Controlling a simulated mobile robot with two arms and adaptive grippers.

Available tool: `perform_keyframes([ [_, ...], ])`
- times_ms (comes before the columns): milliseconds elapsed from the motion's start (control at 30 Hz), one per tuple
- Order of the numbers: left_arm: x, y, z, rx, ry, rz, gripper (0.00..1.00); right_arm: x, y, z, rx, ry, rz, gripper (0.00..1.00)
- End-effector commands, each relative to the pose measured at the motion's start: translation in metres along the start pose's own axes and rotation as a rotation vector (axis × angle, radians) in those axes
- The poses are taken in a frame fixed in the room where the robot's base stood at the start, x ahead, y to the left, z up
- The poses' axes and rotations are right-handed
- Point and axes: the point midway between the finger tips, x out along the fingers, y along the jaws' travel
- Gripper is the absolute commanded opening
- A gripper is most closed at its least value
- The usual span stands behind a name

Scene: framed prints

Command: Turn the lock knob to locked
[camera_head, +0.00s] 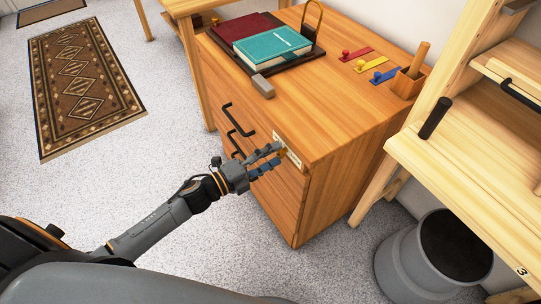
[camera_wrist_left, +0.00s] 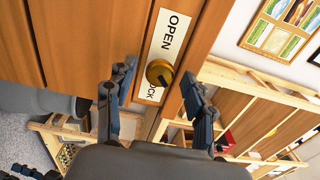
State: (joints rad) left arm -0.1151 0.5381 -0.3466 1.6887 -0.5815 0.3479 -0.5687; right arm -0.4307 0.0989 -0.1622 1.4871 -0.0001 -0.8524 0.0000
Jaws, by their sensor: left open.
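The lock knob (camera_wrist_left: 160,72) is a round brass knob on a white label plate (camera_wrist_left: 167,40) marked OPEN at one end, with LOCK partly hidden at the other. The plate (camera_head: 289,151) is on the front of the wooden cabinet (camera_head: 335,135), near its top right corner. My left gripper (camera_head: 270,160) is in front of the plate. In the left wrist view my left gripper (camera_wrist_left: 158,92) is open, with one finger on each side of the knob. I cannot tell whether the fingers touch it. My right gripper is not in view.
Black drawer handles (camera_head: 238,120) are left of my left gripper. Books (camera_head: 272,48), a grey block (camera_head: 263,86), colored tags (camera_head: 368,65) and a wooden holder (camera_head: 407,84) are on the cabinet top. A wooden desk (camera_head: 465,150) and grey bin (camera_head: 400,262) stand at right.

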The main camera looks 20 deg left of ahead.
Motion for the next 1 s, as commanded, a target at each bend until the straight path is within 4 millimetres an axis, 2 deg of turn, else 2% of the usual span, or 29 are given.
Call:
perform_keyframes([
  [167, -0.01, 0.002, 0.0, -0.002, 0.0, 0.003, 0.53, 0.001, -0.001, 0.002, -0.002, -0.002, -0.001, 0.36],
  [267, -0.026, 0.002, -0.001, -0.002, -0.001, 0.004, 0.53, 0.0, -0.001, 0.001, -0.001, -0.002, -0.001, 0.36],
  [500, -0.078, 0.002, -0.001, -0.002, 0.0, 0.004, 0.53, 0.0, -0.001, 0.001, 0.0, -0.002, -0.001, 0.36],
  [700, -0.109, 0.001, -0.001, -0.001, 0.0, 0.002, 0.53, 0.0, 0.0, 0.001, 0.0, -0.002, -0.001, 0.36],
  [833, -0.118, 0.001, 0.0, 0.0, 0.001, 0.001, 0.53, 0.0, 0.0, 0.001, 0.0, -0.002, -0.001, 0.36],
  [1000, -0.12, 0.0, 0.0, 0.0, 0.001, -0.001, 0.53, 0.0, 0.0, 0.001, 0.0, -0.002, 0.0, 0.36],
])
